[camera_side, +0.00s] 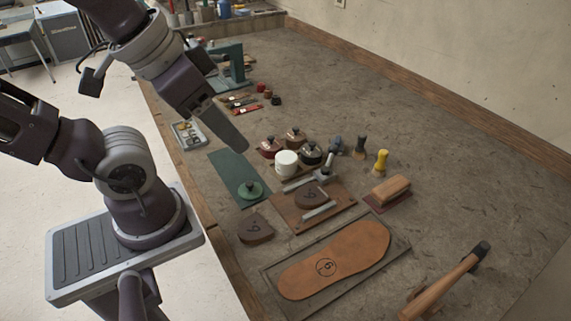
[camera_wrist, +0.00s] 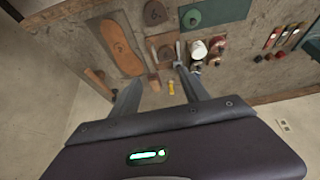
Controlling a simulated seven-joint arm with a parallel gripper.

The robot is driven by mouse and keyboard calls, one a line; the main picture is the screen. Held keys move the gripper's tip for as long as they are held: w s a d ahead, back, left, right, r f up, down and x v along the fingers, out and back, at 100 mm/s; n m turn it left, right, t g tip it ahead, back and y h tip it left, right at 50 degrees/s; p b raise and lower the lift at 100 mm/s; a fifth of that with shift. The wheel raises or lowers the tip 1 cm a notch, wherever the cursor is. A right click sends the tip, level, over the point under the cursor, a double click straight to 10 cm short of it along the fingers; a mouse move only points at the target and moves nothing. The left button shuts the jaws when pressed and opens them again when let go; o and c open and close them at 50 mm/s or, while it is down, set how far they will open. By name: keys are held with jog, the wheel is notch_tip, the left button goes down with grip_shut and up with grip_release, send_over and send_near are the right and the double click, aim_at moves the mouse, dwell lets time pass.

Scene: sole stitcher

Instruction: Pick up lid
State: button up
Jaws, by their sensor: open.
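A round green lid (camera_side: 250,190) with a dark knob lies on the green mat (camera_side: 228,168) near the bench's left edge. The wrist view shows the lid (camera_wrist: 192,17) at the top, on the green mat (camera_wrist: 225,10). My gripper (camera_side: 240,145) hangs above the bench, up and left of the lid and apart from it. In the wrist view my gripper (camera_wrist: 156,78) has its two fingers spread with nothing held between them. A white round pot (camera_side: 286,165) stands right of the mat; no knob shows on it.
Dark-knobbed red, brown and black pots (camera_side: 311,153) cluster behind the white pot. A wooden board (camera_side: 285,210) with a brown heel piece and metal bars lies right of the lid. A tan sole (camera_side: 340,258) and a hammer (camera_side: 445,280) are in front. The back right is clear.

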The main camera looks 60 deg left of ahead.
dwell(0.3)
jog(key=o, duration=0.6)
jog(key=m+g, duration=0.6)
jog(key=m, duration=1)
send_over(250, 183)
jog(key=f, duration=2.1)
jog(key=shift+a, duration=0.25)
jog(key=shift+d+f, duration=0.15)
jog(key=shift+f, duration=1.2)
jog(key=shift+d+f, duration=0.1)
jog(key=shift+f, duration=1.2)
